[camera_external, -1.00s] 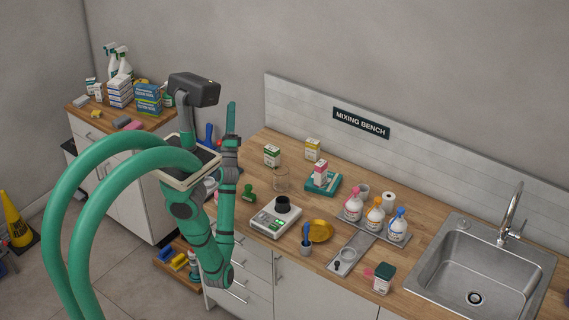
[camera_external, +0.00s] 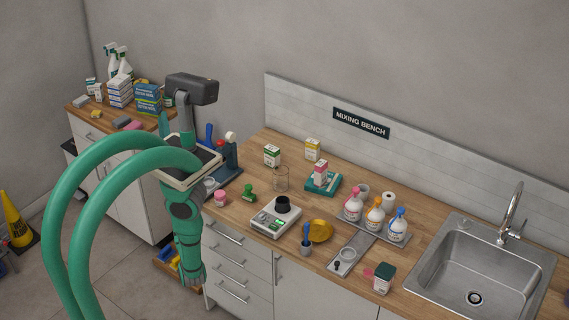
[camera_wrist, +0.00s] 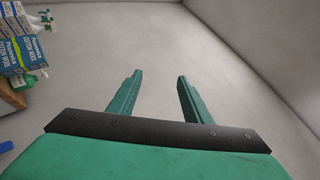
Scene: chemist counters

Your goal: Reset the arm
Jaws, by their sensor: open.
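My gripper (camera_wrist: 159,76) shows in the wrist view with its two green fingers apart and nothing between them. Beyond the fingers is bare grey wall. In the external view my green arm is folded down beside my column, left of the mixing bench (camera_external: 300,205). My forearm and most of my gripper are hidden behind my body there. A green tip shows just left of my column, and I cannot tell for sure which part it is.
Blue and white boxes (camera_wrist: 22,52) stand at the left of the wrist view, on the side counter (camera_external: 84,109) at the back left. Bottles, a scale (camera_external: 275,219) and a sink (camera_external: 480,270) are on the bench. A yellow cone (camera_external: 16,220) stands on the floor.

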